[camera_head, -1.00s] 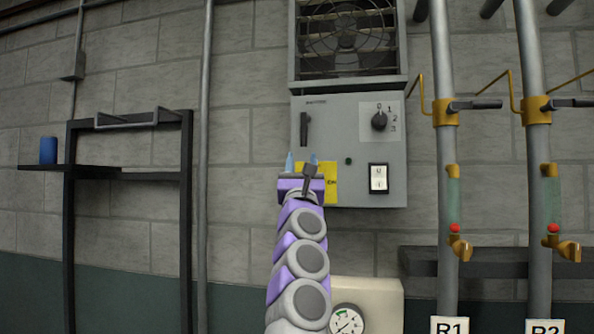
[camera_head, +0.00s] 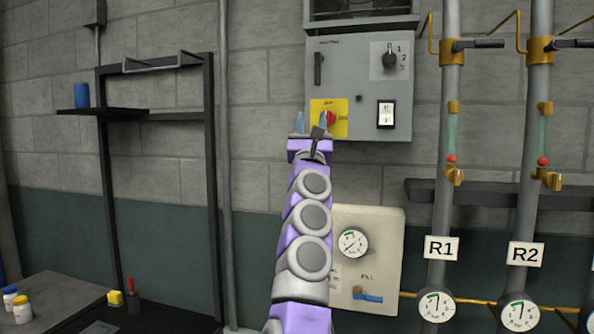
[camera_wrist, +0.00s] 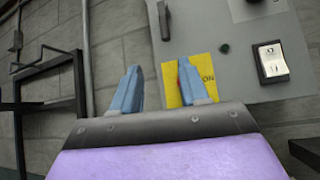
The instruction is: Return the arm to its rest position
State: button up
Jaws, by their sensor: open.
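My arm, purple and grey, reaches up in the middle of the head view toward the grey control box (camera_head: 350,62) on the wall. My gripper (camera_head: 311,122) is open and empty, with its two blue fingers apart in front of the box's lower left corner. In the wrist view my gripper (camera_wrist: 158,90) shows nothing between its fingers. A yellow label with a red knob (camera_head: 329,118) sits just right of the fingers in the head view. In the wrist view the right finger partly covers the yellow label (camera_wrist: 204,69). I cannot tell whether the fingers touch the box.
Pipes R1 (camera_head: 446,150) and R2 (camera_head: 533,150), with valves and gauges, stand at right. A beige gauge panel (camera_head: 385,230) is right of my arm. A black shelf frame (camera_head: 212,180) stands at left. A bench (camera_head: 50,300) with small bottles is at lower left.

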jog(key=w+a+f+n+g+y, duration=0.2)
jog(key=w+a+n+y, duration=0.2)
jog(key=n+y, duration=0.55)
jog(key=s+a+f+n+g+y, duration=0.4)
jog(key=a+f+n+g+y, duration=0.25)
jog(key=n, duration=0.45)
jog(key=s+a+f+n+g, duration=0.7)
jog(key=s+f+n+g, duration=0.25)
jog(key=s+f, duration=0.35)
jog(key=s+d+f+n+g+h, duration=0.2)
jog(key=s+d+f+n+h, duration=0.15)
jog(key=s+f, duration=0.65)
jog(key=s+d+f+n+g+h, duration=0.2)
jog(key=s+d+f+g+h, duration=0.15)
jog(key=s+f, duration=0.6)
jog(key=s+d+f+g+h, duration=0.1)
jog(key=s+d+f, duration=0.4)
jog(key=s, duration=0.2)
jog(key=s+d+f+n+g+h, duration=0.1)
jog(key=s+d+f, duration=0.3)
jog(key=s, duration=0.4)
jog(key=s+d+f+n+g+h, duration=0.1)
jog(key=s+d+f+g+h, duration=0.1)
jog(key=s+d+f, duration=0.3)
jog(key=s+d+g, duration=0.1)
jog(key=s+d, duration=0.1)
jog(key=s, duration=0.1)
jog(key=shift+s+f+h, duration=0.2)
jog(key=shift+f+h, duration=0.15)
jog(key=shift+h, duration=0.05)
